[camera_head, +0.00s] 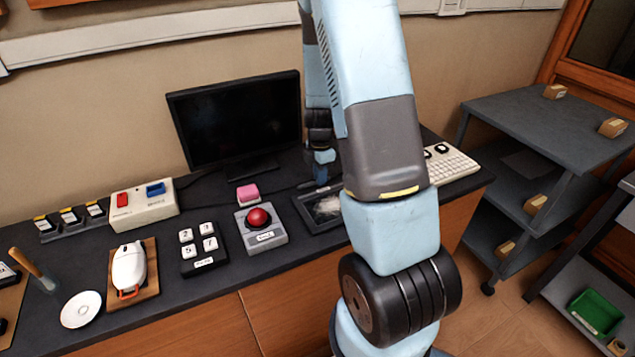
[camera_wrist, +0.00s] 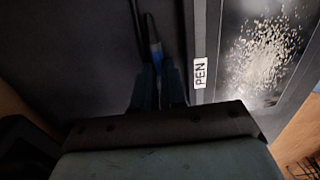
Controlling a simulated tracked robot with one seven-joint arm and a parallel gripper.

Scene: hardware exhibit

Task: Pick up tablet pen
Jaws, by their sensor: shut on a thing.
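My gripper (camera_wrist: 158,72) points down over the dark desk, and its narrow fingers are shut on the tablet pen (camera_wrist: 153,35). The pen is slim and dark with a blue part, and its far end sticks out beyond the fingers. The tablet (camera_wrist: 207,30), with a grey speckled screen and a white "PEN" label (camera_wrist: 200,73), lies just right of the fingers. In the head view my gripper (camera_head: 322,172) is behind the tablet (camera_head: 305,211), which my arm partly covers. I cannot tell whether the pen still touches the desk.
A pink block (camera_head: 248,194) and a red button box (camera_head: 263,226) are left of the tablet. A black monitor (camera_head: 236,118) stands behind. A white keyboard (camera_head: 449,164) lies right, past my arm. A keypad (camera_head: 203,249) and a white mouse (camera_head: 129,267) are farther left.

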